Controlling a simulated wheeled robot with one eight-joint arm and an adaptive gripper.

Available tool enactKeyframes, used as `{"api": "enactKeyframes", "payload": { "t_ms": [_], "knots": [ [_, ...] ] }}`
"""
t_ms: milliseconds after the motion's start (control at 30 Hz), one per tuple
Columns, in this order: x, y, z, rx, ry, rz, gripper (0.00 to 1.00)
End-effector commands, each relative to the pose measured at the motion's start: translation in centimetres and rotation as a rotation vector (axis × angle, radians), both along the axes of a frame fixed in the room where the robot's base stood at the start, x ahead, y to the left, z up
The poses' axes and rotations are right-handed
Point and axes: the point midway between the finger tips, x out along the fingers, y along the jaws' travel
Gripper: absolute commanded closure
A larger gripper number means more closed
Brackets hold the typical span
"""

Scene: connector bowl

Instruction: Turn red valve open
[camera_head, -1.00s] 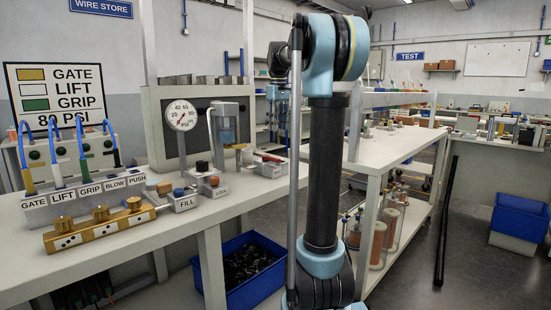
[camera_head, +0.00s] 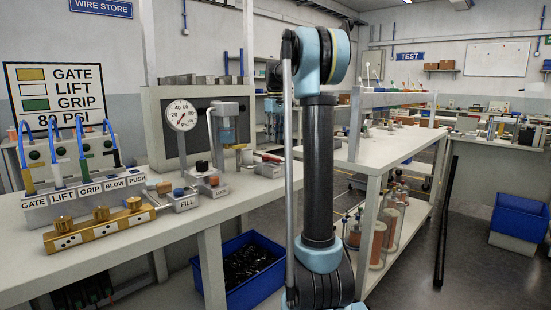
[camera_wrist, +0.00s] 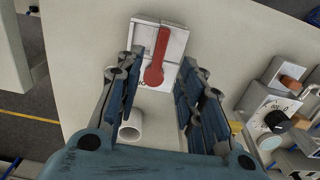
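The red valve is a long red handle (camera_wrist: 157,57) on a pale block (camera_wrist: 177,45), seen at the top middle of the wrist view. The handle points roughly toward my gripper, its rounded end nearest. A small red part (camera_head: 268,157) on the bench in the head view looks like the same valve. My gripper (camera_wrist: 159,65) is open and empty, one finger to each side of the handle in the picture. I cannot tell how far above the handle the fingertips are. In the head view my gripper (camera_head: 274,105) shows partly, behind my arm.
A white round tube end (camera_wrist: 131,130) lies below the handle in the wrist view. A block with a dark knob (camera_wrist: 277,120) stands at the right. The pressure gauge (camera_head: 182,115) and FILL block (camera_head: 184,201) stand on the bench left of my arm. A blue bin (camera_head: 240,270) sits below.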

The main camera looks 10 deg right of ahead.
Motion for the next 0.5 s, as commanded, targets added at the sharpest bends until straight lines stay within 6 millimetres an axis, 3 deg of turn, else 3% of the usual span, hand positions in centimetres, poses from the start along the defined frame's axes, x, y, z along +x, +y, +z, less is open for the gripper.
{"api": "enactKeyframes", "payload": {
  "t_ms": [300,500],
  "knots": [
    [0.0,0.0,-5.6,0.000,0.000,0.000,0.65],
    [0.0,0.0,-8.3,0.000,0.000,0.000,0.65]
  ]
}}
